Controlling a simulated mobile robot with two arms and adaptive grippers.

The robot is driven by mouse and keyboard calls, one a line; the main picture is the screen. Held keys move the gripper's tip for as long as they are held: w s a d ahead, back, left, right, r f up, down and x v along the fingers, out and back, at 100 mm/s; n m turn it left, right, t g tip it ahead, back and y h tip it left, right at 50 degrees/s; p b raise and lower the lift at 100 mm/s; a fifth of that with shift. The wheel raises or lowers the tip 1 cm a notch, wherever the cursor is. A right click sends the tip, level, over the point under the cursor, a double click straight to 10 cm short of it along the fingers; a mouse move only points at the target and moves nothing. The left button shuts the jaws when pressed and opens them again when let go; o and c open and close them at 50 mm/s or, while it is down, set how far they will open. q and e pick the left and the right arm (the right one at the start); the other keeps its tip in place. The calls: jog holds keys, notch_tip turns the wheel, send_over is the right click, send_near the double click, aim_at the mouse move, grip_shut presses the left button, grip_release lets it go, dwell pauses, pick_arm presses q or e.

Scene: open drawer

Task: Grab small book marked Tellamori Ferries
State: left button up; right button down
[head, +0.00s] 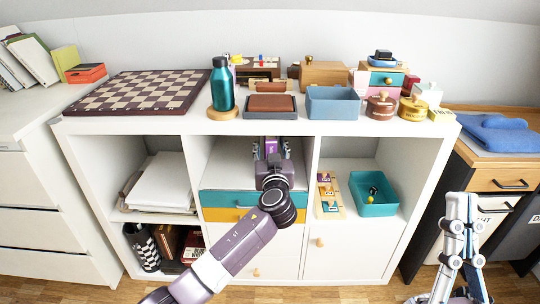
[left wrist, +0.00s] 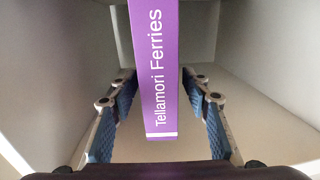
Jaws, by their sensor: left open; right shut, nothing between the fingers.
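The small purple book (left wrist: 158,70) marked "Tellamori Ferries" stands upright in the left wrist view, its spine facing me. A small purple part of it shows in the head view (head: 270,146), inside the upper middle compartment. My left gripper (left wrist: 160,82) is open, with one blue-padded finger on each side of the book and a visible gap on both sides. In the head view my left arm reaches into that compartment and hides most of the book. My right gripper (head: 460,197) is shut and empty at the lower right, in front of the wooden cabinet.
The white shelf unit (head: 305,190) has walls close on both sides of my left gripper. A teal and yellow drawer front (head: 222,206) lies below it.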

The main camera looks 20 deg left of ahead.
pick_arm(q)
jog(key=shift+x, duration=0.75)
grip_shut()
jog(key=shift+r, duration=0.15)
